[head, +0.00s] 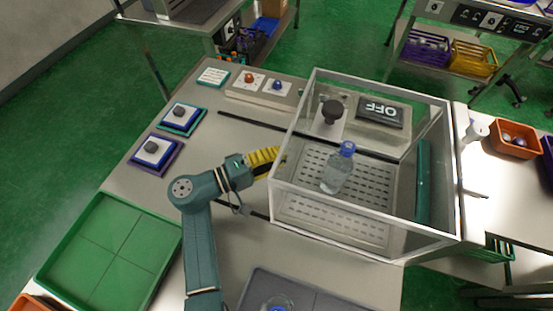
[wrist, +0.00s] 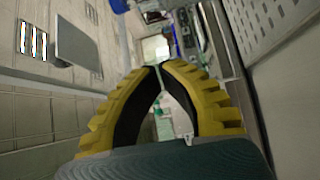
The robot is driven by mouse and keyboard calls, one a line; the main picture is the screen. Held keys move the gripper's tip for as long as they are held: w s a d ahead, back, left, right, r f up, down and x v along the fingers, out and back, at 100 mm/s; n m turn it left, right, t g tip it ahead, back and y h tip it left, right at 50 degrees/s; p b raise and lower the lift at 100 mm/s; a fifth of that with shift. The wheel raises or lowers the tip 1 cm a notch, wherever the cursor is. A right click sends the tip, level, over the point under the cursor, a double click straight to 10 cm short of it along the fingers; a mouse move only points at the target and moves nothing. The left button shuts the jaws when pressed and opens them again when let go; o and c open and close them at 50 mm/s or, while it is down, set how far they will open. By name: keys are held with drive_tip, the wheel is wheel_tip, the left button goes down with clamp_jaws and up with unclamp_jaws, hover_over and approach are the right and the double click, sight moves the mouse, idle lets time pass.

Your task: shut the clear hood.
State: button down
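The clear hood (head: 372,205) is a see-through box with pale edges. It stands around a perforated metal plate (head: 300,205) on the bench. A clear bottle with a blue cap (head: 338,172) stands upright on the plate, seen through the hood. A teal bar (head: 423,182) runs along the hood's right side. My gripper (head: 279,155) is at the hood's left side; I cannot tell whether it touches the wall. In the wrist view my yellow fingers (wrist: 159,68) come together at the tips with nothing between them. The perforated plate also shows at upper right (wrist: 268,22).
Dark rails (head: 250,118) run along the bench left of the hood. A black knob (head: 331,112) and an OFF panel (head: 381,112) stand behind the bottle. A green tray (head: 108,255) lies at front left, a grey tray (head: 330,297) in front. Orange bin (head: 515,138) at right.

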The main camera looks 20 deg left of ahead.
drive_tip(key=v, duration=1.2)
